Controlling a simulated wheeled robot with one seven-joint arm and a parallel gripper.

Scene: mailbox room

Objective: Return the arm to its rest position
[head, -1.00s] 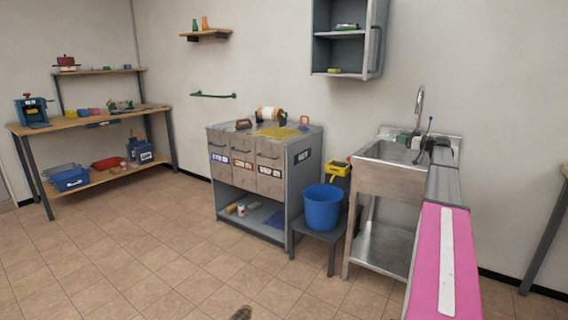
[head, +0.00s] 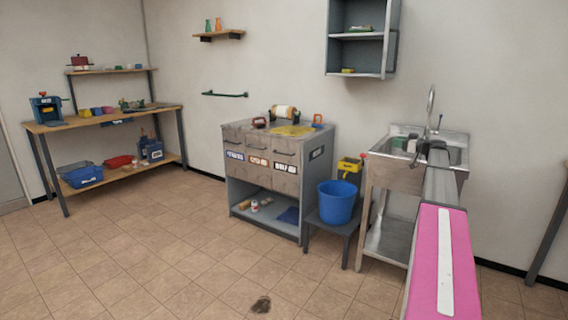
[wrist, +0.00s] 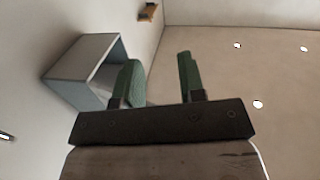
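My gripper (wrist: 160,78) is open in the wrist view. Its two green fingers stand well apart with nothing between them. The wrist view looks upward past the fingers to the wall and ceiling. In the head view my arm (head: 443,262), with a pink and white link, reaches away from me at the right. Its far end, with my gripper (head: 414,150), lies in front of the metal sink (head: 385,165) in the picture. Whether it touches the sink cannot be told.
A grey wall cabinet (head: 330,40) hangs above and left of the sink; it also shows in the wrist view (wrist: 82,62). A blue bucket (head: 336,203) stands beside a grey drawer unit (head: 233,190). A workbench (head: 95,120) is at the far left. The floor (head: 150,250) is mostly clear.

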